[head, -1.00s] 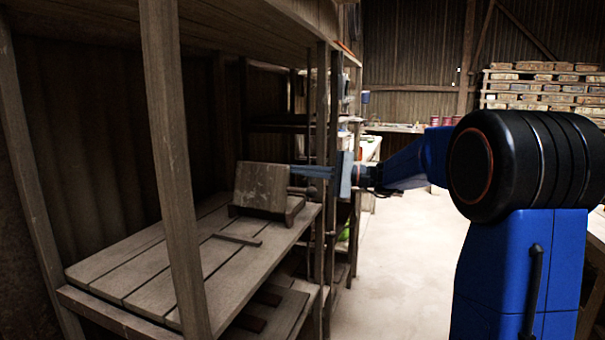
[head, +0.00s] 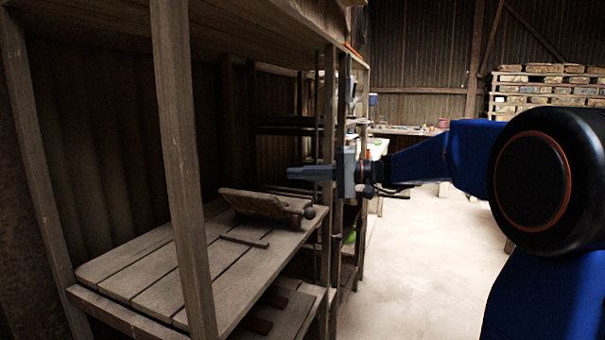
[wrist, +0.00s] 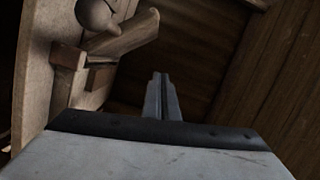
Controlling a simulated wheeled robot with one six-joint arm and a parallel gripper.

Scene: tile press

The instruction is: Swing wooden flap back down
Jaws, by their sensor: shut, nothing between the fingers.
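The tile press sits on the plank shelf (head: 170,270). Its wooden flap (head: 262,204) lies low and slightly tilted over the press base, with a round dark knob (head: 310,212) at its right end. In the wrist view the flap (wrist: 125,35) and the round knob (wrist: 95,14) show at upper left. My gripper (head: 290,173) is shut and empty, pointing left above the flap and apart from it. Its closed fingers (wrist: 161,95) show in the middle of the wrist view. Whether the flap rests fully on its base cannot be told.
A front wooden post (head: 180,160) and a rear post (head: 330,130) frame the shelf. A loose wooden strip (head: 244,241) lies on the planks. A pallet of stacked bricks (head: 550,90) stands at the back right. The concrete floor (head: 430,260) is clear.

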